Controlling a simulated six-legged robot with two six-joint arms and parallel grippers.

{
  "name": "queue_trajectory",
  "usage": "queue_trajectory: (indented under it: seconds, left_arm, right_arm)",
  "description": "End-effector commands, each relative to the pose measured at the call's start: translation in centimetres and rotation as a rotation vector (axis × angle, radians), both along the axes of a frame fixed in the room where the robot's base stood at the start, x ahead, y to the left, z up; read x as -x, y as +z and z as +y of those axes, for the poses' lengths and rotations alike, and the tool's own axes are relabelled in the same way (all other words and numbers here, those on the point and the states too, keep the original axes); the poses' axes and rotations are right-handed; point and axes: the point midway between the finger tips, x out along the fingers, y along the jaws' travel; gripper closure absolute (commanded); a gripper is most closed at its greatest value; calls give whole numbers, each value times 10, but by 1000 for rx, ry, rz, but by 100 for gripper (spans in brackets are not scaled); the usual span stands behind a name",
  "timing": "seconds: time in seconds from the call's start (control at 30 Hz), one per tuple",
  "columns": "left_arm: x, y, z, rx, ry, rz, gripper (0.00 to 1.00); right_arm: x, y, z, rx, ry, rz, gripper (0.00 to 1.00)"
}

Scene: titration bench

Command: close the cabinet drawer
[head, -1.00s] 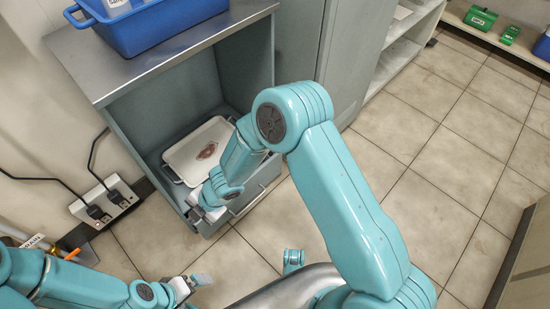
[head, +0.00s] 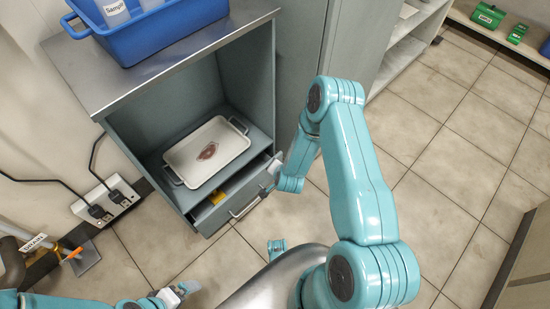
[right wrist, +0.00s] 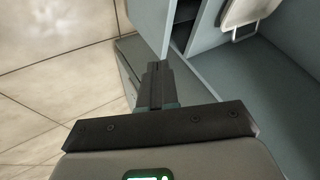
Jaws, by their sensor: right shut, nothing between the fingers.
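The grey-green cabinet (head: 122,120) stands at left in the head view, with its drawer (head: 216,219) low down under an open shelf. The drawer is partly open: a narrow gap behind its front shows something yellow (head: 217,197) inside. A metal bar handle (head: 246,208) is on the front. My right gripper (head: 270,179) is at the drawer's right end, close to the front; contact cannot be told. Its fingers (right wrist: 157,70) are together and empty in the right wrist view. My left gripper (head: 181,290) is low in the head view, away from the drawer; its jaws are unclear.
A white tray (head: 178,152) with a reddish-brown mark lies on the shelf above the drawer. A blue bin (head: 155,40) stands on the cabinet top. A power strip (head: 107,198) with cables is left of the cabinet. The tiled floor (head: 440,160) at right is clear.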

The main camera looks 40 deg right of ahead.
Motion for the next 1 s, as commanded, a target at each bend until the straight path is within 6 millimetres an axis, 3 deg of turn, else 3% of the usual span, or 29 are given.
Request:
queue_trajectory:
  seconds: [0.13,0.3,0.77,1.0]
  left_arm:
    - [0,3,0,0,-1,1,0]
    - [0,-2,0,0,0,0,0]
    - [-7,-41,7,-5,28,-13,0]
    - [-10,-49,9,-7,38,-17,0]
  right_arm:
    - [25,-8,-25,-4,-67,29,100]
    - [29,-19,-36,-3,-91,35,100]
    - [-20,-95,-66,-3,-83,34,100]
    - [-54,-93,-65,-2,-81,33,100]
